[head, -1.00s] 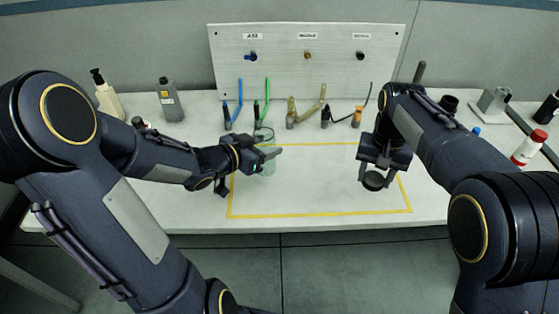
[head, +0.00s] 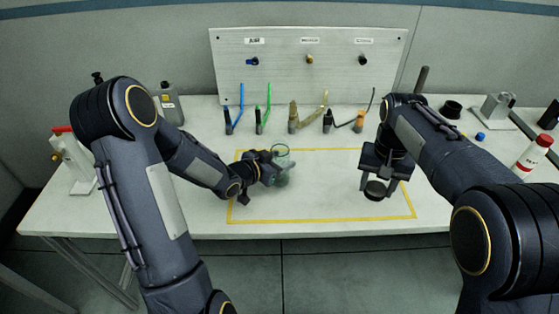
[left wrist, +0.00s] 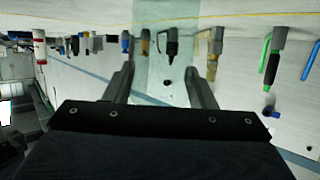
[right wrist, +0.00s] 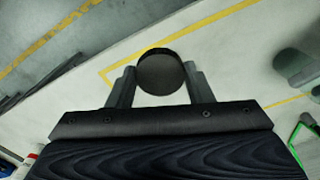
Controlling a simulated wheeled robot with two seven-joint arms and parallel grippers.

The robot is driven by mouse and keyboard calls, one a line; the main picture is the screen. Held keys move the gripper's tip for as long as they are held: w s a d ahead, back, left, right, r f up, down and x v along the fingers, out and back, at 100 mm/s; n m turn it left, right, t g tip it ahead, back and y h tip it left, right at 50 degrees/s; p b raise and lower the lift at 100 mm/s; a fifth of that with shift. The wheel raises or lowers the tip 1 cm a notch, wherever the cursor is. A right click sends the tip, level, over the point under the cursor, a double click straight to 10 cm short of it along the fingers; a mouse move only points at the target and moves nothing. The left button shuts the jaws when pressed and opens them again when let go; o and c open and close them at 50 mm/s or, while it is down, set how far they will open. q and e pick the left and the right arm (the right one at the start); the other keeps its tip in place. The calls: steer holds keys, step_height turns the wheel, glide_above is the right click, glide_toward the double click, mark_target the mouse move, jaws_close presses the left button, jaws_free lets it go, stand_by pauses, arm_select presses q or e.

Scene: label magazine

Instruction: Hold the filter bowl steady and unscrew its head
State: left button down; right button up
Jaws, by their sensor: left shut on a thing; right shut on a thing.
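The clear, greenish filter bowl (head: 282,158) stands in the left part of the yellow-outlined area, and its open rim shows on top. My left gripper (head: 272,168) is shut around the bowl's side. In the left wrist view the see-through bowl (left wrist: 168,60) fills the gap between the fingers. The filter head (head: 376,190), a dark round cap, is apart from the bowl. My right gripper (head: 378,172) is shut on it at the right part of the outlined area. The right wrist view shows the head (right wrist: 160,72) between the fingertips; its underside is hidden there.
A grey panel (head: 305,85) with labelled ports stands at the back, with several coloured tools in front. A grey bottle (head: 169,103) stands back left, a white red-topped stand (head: 75,165) far left. The outlined area's middle is clear.

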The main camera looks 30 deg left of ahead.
arm_select(q)
steer(key=shift+f, duration=0.2)
steer(key=c, duration=0.6)
jaws_free()
steer(key=shift+r, duration=0.15)
